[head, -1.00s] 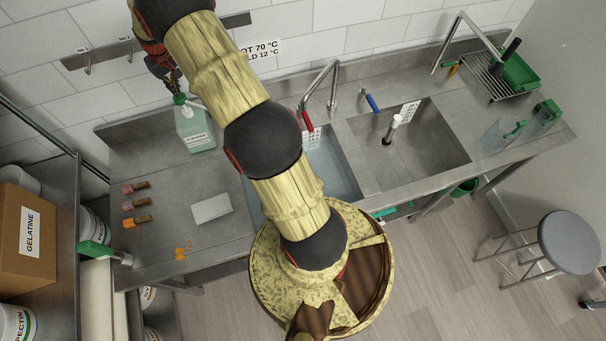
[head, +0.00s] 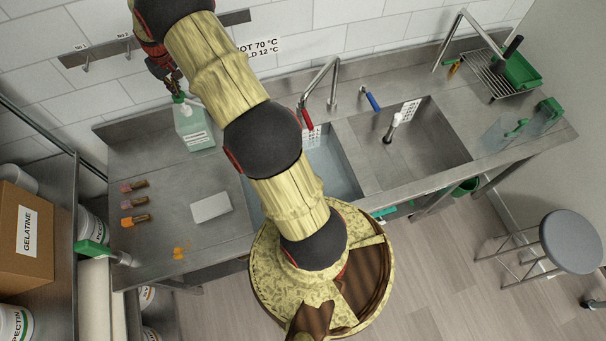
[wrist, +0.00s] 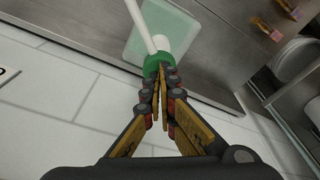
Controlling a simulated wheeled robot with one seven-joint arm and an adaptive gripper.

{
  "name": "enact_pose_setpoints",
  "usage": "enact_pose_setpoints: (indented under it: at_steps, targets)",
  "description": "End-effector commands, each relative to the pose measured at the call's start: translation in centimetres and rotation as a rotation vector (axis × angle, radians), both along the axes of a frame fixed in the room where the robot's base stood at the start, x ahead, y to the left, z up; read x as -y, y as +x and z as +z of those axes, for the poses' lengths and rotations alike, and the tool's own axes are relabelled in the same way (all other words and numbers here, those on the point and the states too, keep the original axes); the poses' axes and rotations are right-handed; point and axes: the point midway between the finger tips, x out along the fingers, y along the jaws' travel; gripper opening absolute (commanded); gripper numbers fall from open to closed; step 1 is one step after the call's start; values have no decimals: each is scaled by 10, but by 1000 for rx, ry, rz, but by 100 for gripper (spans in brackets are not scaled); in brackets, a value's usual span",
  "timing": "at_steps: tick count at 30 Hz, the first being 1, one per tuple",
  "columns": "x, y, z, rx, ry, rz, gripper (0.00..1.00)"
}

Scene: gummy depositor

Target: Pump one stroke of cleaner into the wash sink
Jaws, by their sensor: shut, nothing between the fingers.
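The cleaner bottle (head: 195,130) is pale green with a white label and a green pump top, and stands upright on the steel counter left of the sinks. In the wrist view the bottle (wrist: 140,40) shows with its green collar and white spout (wrist: 139,22). My gripper (head: 177,88) is shut and empty, right at the pump top. In the wrist view its closed fingertips (wrist: 163,72) overlap the green collar; I cannot tell whether they press on it. The left sink basin (head: 335,170) holds bluish water and is partly hidden by my arm.
A white block (head: 211,207) and several small brushes (head: 135,204) lie on the counter. The tap (head: 322,85) stands behind the water-filled basin. The right basin (head: 435,145) holds an upright white-topped pipe. A wall rail (head: 105,48) runs behind the bottle.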

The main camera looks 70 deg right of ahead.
Motion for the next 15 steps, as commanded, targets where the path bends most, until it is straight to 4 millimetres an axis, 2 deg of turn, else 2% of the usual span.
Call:
enact_pose_setpoints:
  at_steps: [15]
  targets:
    - [0, -1, -19, -2, 1, 0, 0]
